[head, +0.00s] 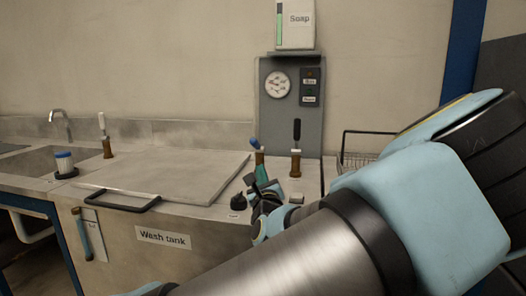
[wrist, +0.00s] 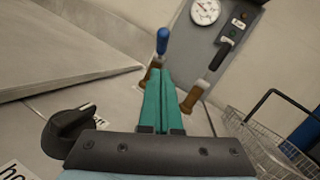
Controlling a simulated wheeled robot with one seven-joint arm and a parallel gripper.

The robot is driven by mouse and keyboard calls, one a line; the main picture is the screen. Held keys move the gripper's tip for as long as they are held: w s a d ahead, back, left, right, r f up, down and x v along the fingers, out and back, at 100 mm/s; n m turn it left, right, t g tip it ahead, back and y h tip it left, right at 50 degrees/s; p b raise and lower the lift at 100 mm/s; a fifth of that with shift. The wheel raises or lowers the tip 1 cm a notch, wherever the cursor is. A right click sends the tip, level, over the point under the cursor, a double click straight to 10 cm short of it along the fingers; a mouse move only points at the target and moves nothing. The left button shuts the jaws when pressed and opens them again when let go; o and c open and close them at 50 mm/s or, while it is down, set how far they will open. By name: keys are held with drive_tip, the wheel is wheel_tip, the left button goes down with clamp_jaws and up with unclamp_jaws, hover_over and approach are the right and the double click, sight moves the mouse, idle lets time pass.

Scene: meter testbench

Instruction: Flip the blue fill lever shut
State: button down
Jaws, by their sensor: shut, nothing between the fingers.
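The blue fill lever (head: 254,143) stands on a brass-coloured valve body at the back edge of the wash tank top, tilted a little to the left in the head view. In the wrist view the blue handle (wrist: 162,42) rises just beyond the fingertips. My gripper (head: 261,166) has its teal fingers together and empty, low in front of the lever's valve. The wrist view shows the gripper (wrist: 159,73) overlapping the valve body, so part of it is hidden. I cannot tell whether the fingertips touch the valve or lever.
A black-handled lever (head: 297,131) stands on a similar valve just right. A black knob (wrist: 68,130) sits left of my gripper. The flat tank lid (head: 165,178) lies to the left, and a wire basket (wrist: 262,140) is at right. A gauge panel (head: 290,125) stands behind.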

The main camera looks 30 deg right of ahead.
sight(257, 147)
drive_tip(key=shift+w+d, duration=0.25)
drive_tip(key=shift+d, duration=0.05)
drive_tip(key=p+x, duration=0.2)
drive_tip(key=x, duration=0.8)
drive_tip(key=shift+r, duration=0.1)
